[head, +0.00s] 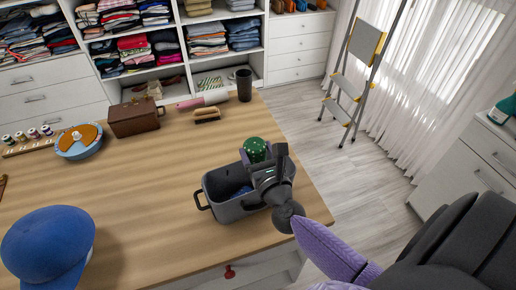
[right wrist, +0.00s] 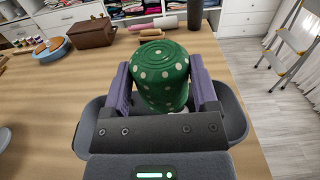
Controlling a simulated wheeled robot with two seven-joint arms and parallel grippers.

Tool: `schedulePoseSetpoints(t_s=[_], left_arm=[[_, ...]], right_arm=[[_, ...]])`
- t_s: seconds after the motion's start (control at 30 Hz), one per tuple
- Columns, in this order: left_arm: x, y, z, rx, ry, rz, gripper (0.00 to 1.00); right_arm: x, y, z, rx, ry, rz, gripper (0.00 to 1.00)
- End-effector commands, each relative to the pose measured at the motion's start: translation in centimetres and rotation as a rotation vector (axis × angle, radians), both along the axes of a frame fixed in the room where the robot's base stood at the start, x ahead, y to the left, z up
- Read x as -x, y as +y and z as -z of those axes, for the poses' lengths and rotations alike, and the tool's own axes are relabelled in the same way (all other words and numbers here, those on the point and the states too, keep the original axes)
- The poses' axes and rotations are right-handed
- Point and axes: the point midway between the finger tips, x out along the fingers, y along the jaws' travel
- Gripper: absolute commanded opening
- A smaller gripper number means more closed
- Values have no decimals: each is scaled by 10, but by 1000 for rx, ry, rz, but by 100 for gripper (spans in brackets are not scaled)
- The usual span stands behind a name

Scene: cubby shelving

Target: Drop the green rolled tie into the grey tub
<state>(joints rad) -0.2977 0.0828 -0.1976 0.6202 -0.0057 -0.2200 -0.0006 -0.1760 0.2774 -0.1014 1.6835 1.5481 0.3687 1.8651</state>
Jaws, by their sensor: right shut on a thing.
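The green rolled tie (head: 255,149) with white dots is held between the fingers of my right gripper (head: 259,154). In the right wrist view the tie (right wrist: 162,75) stands upright between the two purple fingers of the gripper (right wrist: 163,88). The grey tub (head: 215,201) stands on the wooden table near its right edge, with something blue inside. The gripper and tie are over the tub's far right part; the tub's rim (right wrist: 236,122) shows around and below the gripper in the right wrist view. The gripper hides part of the tub. My left gripper is not in view.
On the table are a blue cap (head: 48,245), a brown box (head: 134,117), a blue round container (head: 78,142), a brush (head: 207,114), a lint roller (head: 203,99) and a dark cup (head: 244,85). The middle of the table is clear. A stepladder (head: 356,85) stands beyond.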

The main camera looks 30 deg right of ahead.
Motion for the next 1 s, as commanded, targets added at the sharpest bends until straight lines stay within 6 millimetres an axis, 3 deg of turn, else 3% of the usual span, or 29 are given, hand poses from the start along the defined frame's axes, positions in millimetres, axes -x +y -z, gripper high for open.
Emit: schedulePoseSetpoints(t_s=[0.03,0.27,0.3,0.4,0.67,1.0], left_arm=[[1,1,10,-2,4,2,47],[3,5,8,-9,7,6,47],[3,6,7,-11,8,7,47],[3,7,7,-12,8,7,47],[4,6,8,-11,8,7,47],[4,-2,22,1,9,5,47]], right_arm=[[0,0,10,1,0,0,18],[0,0,8,0,-1,1,18],[0,0,7,0,-1,1,80],[0,0,7,0,-1,1,100],[4,1,8,0,0,1,100],[79,18,11,-2,3,0,100]])
